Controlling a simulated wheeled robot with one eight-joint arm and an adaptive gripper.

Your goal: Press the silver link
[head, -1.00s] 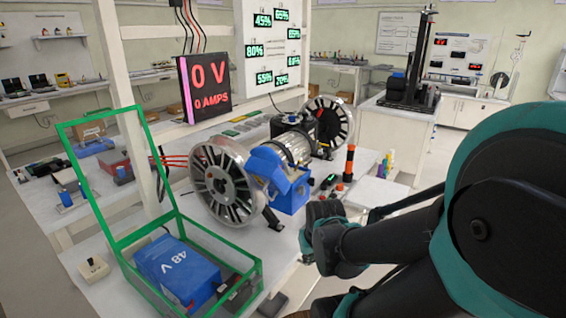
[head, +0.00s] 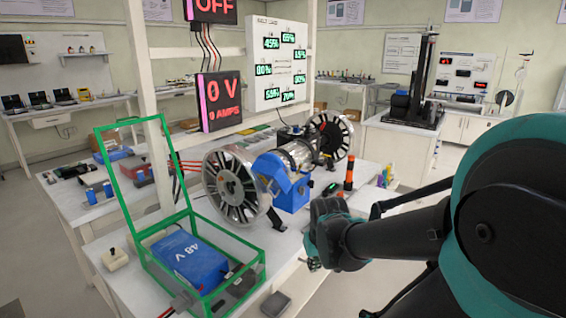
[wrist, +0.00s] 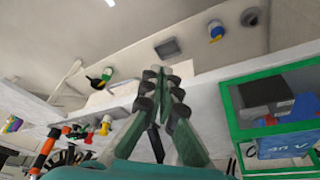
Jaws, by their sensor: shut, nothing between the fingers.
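My gripper (head: 316,262) is at the front edge of the workbench, right of the green-framed box and in front of the wheel rig. In the wrist view its fingers (wrist: 160,78) are together with nothing between them. I cannot single out a silver link with certainty in either view. The rig has a silver spoked near wheel (head: 232,187), a silver cylindrical motor body (head: 297,157) and a blue housing (head: 288,187). My gripper is apart from these. My arm hides part of the bench on the right.
The open green-framed box (head: 192,226) holds a blue 48 V battery (head: 190,258); its lid stands up. An orange-and-black post (head: 348,172) stands behind my gripper. A display (head: 220,98) reads 0 V, below another reading OFF (head: 212,8). Floor (head: 55,250) is clear at left.

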